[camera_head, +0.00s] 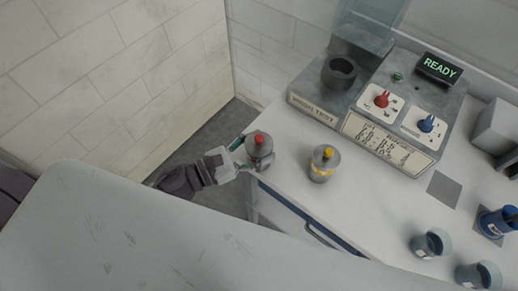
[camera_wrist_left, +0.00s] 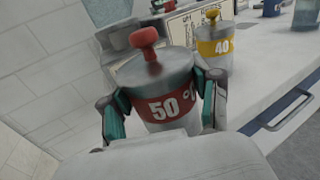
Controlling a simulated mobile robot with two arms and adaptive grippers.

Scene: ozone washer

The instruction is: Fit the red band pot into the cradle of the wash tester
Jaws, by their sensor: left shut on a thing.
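The red band pot (camera_head: 258,151) is a grey cylinder with a red knob and a red band marked 50 %, as the left wrist view shows (camera_wrist_left: 165,106). My left gripper (camera_head: 250,154) is shut on it, with one finger on each side; the pot looks upright at the bench's left end. I cannot tell whether its base touches the bench. The wash tester (camera_head: 355,100) stands at the back. Its cradle, a dark round cup (camera_head: 339,73), looks empty. The tester display reads READY. My right gripper is not in view.
A yellow band pot (camera_head: 321,164), marked 40, stands right of the held pot. Blue-grey cups (camera_head: 431,243) and a blue container (camera_head: 495,222) are at the right. A grey square (camera_head: 444,188) lies on the bench (camera_head: 375,205). A tiled wall (camera_head: 120,85) is at the left.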

